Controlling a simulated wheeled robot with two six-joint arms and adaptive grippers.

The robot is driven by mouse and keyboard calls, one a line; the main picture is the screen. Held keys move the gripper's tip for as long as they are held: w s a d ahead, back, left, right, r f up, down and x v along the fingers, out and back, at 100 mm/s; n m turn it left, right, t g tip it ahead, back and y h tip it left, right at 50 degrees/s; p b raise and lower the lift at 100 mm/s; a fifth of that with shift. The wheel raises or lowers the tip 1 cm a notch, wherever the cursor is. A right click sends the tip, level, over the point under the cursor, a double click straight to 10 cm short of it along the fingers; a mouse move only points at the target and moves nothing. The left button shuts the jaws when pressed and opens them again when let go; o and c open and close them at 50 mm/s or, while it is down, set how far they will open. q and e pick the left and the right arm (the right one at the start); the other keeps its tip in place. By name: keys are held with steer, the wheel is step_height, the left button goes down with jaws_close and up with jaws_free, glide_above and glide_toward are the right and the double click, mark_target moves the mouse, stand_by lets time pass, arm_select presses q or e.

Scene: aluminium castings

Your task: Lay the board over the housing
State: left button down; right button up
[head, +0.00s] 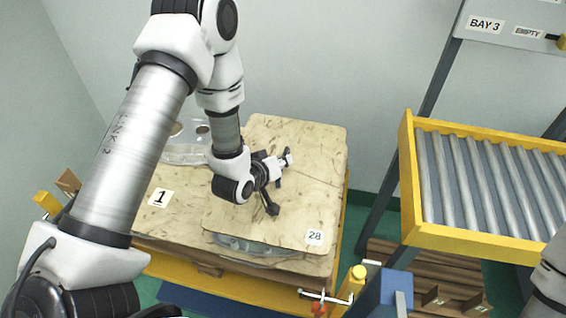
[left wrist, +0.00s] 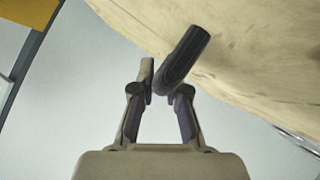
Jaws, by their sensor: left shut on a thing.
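The board (head: 285,222) is a thin pale wooden sheet with a "28" label at its front right corner. It lies above a grey cast housing (head: 250,246), whose front edge shows below the board; most of the housing is hidden. I cannot tell whether the board rests fully on the housing. My right gripper is out of view.
Another grey casting (head: 187,148) lies at the back left of the wooden pallet top (head: 300,140), partly behind my left arm. A "1" label (head: 160,197) is at the left. A yellow roller conveyor (head: 480,185) stands right, and a red-handled clamp (head: 325,297) is at the front.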

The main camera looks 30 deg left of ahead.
arm_select(q)
steer(key=shift+f, duration=0.3)
steer(key=c, duration=1.6)
jaws_free()
steer(key=shift+f, duration=0.2)
steer(key=o, duration=0.4)
steer(key=shift+r, duration=0.1)
